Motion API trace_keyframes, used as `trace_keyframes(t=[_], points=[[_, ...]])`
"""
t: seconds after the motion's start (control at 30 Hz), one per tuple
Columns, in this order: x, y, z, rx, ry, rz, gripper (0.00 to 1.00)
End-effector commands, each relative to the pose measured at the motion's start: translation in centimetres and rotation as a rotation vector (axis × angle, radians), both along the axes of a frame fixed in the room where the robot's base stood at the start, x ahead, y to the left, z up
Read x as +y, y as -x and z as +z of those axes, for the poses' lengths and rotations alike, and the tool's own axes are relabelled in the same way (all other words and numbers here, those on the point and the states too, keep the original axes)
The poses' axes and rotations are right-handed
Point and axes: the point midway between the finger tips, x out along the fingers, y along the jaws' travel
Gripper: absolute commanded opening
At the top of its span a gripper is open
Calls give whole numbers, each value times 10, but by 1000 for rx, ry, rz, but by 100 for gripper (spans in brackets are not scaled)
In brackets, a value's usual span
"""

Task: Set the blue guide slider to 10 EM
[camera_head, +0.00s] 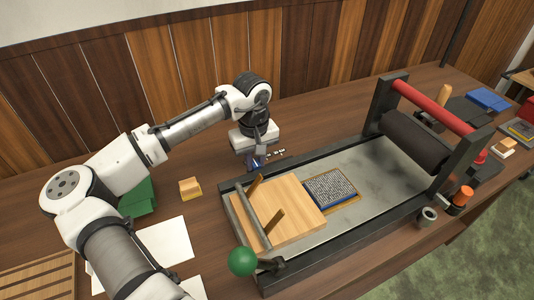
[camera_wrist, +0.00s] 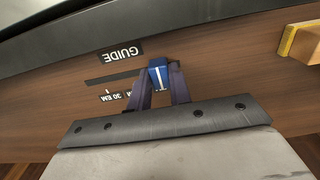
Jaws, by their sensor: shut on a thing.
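The blue guide slider (camera_wrist: 159,72) shows in the wrist view as a small blue block with a white line on its face. My gripper (camera_wrist: 160,75) is shut on it, with one dark finger on each side. A dark slot (camera_wrist: 115,77) runs to the left of the slider. An upside-down GUIDE label (camera_wrist: 115,52) lies beyond the slot. A 30 EM mark (camera_wrist: 113,96) is to the left, and my left finger partly covers another mark beside it. The rest of the scale is hidden. In the head view my gripper (camera_head: 254,163) points down behind the press bed.
The press (camera_head: 290,165) fills the middle and right, with a dark roller (camera_head: 416,143), a type block (camera_head: 331,187) and a green-knobbed lever (camera_head: 243,261). A wooden block (camera_head: 190,188) and a green object (camera_head: 138,196) lie left of my gripper.

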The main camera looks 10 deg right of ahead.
Motion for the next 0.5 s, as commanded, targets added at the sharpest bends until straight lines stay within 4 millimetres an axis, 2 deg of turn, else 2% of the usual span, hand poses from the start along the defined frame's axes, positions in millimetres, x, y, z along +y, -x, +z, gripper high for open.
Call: trace_keyframes(t=[0.1, 0.33, 0.37, 0.5], points=[[7, 2, 0, 1, -1, 2, 0], [8, 2, 0, 2, -5, 2, 0], [8, 2, 0, 2, -6, 2, 22], [8, 2, 0, 2, -5, 2, 41]])
